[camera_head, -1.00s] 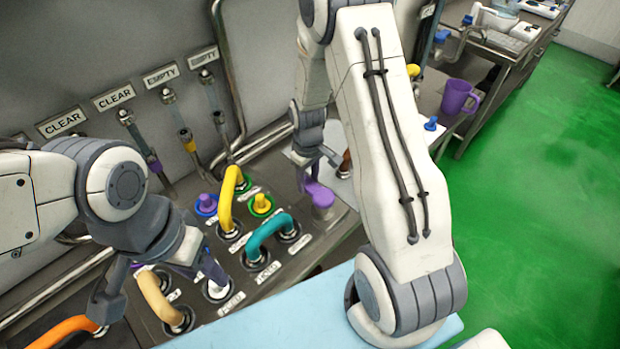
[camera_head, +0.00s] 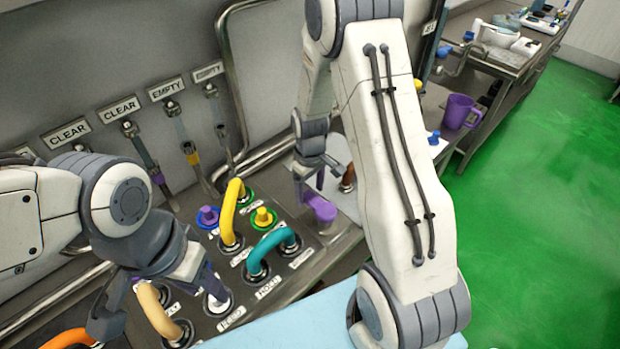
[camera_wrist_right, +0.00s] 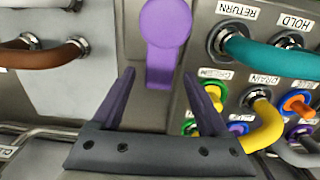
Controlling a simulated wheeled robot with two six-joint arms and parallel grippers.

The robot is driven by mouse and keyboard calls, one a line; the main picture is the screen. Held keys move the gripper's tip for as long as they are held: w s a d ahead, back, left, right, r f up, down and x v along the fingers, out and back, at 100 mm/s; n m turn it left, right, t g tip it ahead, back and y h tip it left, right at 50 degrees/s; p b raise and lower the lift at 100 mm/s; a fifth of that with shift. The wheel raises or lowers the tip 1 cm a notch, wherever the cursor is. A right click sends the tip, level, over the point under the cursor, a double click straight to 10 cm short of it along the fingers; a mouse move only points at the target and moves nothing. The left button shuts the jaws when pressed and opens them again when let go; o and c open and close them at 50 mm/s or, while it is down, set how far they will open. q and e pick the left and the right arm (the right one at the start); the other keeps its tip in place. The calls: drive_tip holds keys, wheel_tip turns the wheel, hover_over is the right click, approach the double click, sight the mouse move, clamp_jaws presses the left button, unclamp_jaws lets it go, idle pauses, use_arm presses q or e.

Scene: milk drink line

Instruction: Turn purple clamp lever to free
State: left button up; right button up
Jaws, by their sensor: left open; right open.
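The purple clamp lever (camera_head: 322,212) stands at the right end of the metal panel, with a round top and a flat bar. In the right wrist view the lever (camera_wrist_right: 166,28) is at top centre, its bar reaching down between the fingers. My right gripper (camera_wrist_right: 159,72) is open, one finger on each side of the bar, with gaps visible. In the head view my right gripper (camera_head: 314,184) is at the lever, partly hidden by my arm. My left gripper (camera_head: 160,302) is open over the panel's front left, near a white-tipped port.
A yellow hose (camera_head: 229,208) and a teal hose (camera_head: 268,247) loop above the panel left of the lever. A tan hose (camera_head: 158,312) lies near my left gripper. A brown hose (camera_wrist_right: 40,55) is beside the lever.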

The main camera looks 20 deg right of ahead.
sight(310, 196)
wheel_tip(310, 196, up, 9)
drive_tip(key=b, duration=0.1)
drive_tip(key=shift+r+b, duration=0.15)
drive_tip(key=shift+b, duration=0.2)
